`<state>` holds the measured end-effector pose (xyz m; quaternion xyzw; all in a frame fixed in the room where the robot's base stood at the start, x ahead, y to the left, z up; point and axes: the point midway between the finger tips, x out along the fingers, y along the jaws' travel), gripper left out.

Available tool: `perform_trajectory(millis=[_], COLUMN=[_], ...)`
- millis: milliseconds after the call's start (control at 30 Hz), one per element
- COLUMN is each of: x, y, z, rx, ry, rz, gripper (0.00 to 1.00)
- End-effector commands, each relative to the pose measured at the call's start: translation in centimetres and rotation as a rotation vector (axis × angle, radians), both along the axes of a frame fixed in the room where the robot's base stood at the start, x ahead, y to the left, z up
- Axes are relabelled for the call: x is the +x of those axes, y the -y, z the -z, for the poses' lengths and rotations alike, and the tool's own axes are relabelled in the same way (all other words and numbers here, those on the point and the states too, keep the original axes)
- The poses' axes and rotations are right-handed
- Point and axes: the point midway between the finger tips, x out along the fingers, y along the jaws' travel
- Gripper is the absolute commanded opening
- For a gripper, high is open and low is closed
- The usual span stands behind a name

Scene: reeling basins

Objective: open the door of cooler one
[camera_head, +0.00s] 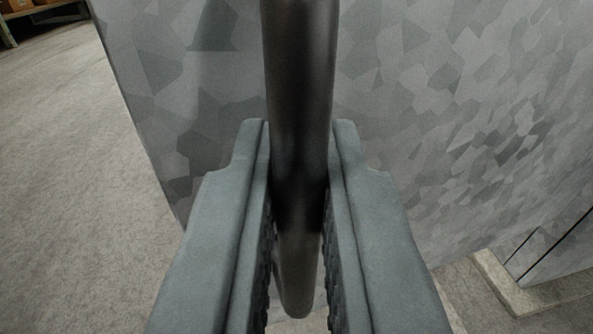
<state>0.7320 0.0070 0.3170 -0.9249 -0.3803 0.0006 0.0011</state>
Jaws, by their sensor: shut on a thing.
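The cooler door (450,110) is a grey panel with a mottled, patchy metal finish and fills most of the head camera view. A dark, upright bar handle (300,70) stands in front of it, running down from the top middle. My gripper (300,150) has one finger on each side of the handle and is shut on it. The handle's lower end shows between the fingers. The handle's upper end is out of view. No label or number shows on the door.
Pale concrete floor (60,130) lies open to the left of the door's edge. A shelf (35,15) with orange-brown boxes stands far off at the top left. At the lower right, a pale ledge (525,297) and a dark-edged grey panel (560,250) show.

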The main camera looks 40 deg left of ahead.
Motion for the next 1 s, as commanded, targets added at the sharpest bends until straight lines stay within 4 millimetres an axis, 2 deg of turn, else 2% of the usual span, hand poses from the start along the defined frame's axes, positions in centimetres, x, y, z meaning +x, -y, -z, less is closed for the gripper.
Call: perform_trajectory(millis=[200, 633, 667, 700, 1000], x=[-0.25, -0.26, -0.26, -0.26, -0.34], y=[0.85, 1.00, 1.00, 0.99, 1.02], z=[-0.02, -0.03, -0.03, -0.03, -0.01], rx=[0.000, 0.000, 0.000, 0.000, 0.000], ry=[0.000, 0.001, 0.001, 0.001, 0.000], rz=[0.002, 0.003, 0.003, 0.003, 0.002], gripper=[0.00, 0.00, 0.17, 0.24, 0.25])
